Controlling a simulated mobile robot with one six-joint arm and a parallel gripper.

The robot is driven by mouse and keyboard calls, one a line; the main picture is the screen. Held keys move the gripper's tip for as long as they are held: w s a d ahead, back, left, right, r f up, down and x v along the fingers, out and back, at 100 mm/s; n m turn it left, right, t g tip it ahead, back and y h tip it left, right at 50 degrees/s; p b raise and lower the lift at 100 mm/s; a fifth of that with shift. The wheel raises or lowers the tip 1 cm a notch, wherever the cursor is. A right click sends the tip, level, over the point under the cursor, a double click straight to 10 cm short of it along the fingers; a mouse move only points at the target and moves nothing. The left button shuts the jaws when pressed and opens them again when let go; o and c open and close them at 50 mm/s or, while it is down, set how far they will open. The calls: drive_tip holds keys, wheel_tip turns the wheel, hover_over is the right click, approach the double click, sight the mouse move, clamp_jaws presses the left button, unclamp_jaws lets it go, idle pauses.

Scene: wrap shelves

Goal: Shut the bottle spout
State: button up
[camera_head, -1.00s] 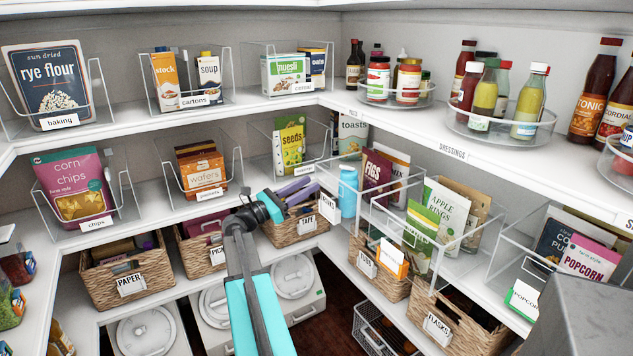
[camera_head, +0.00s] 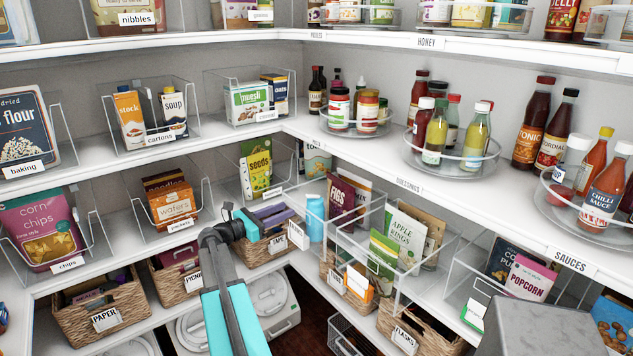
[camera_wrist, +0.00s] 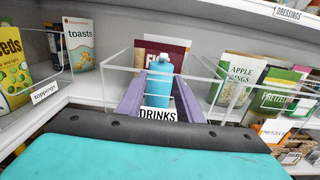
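A blue bottle (camera_head: 316,217) stands upright on the middle shelf near the corner. In the wrist view the bottle (camera_wrist: 159,88) stands behind a DRINKS label (camera_wrist: 157,114), with its top (camera_wrist: 163,58) showing. The spout is too small to make out, so I cannot tell whether it is open or shut. My gripper (camera_head: 283,212) points towards the bottle from the left in the head view. In the wrist view its two purple fingers (camera_wrist: 158,96) are spread, one to each side of the bottle in the picture. No contact shows, and nothing is held.
Clear-walled bins with packets, such as the apple rings (camera_head: 405,232), stand right of the bottle. A seeds packet (camera_head: 257,170) stands to the left. Wicker baskets (camera_head: 105,325) sit below. An upper shelf edge (camera_head: 350,160) runs above the bottle.

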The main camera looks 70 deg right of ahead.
sight(313, 196)
drive_tip(key=shift+s+d+r+p, duration=0.1)
drive_tip(key=shift+s+r+p, duration=0.1)
drive_tip(key=shift+r+p, duration=0.5)
drive_tip(key=shift+s+d+r+p, duration=0.1)
drive_tip(key=shift+s+r+p, duration=0.1)
drive_tip(key=shift+r+p, duration=0.5)
drive_tip(key=p+x, duration=0.4)
drive_tip(key=x, duration=0.9)
drive_tip(key=shift+s+d, duration=0.25)
clamp_jaws()
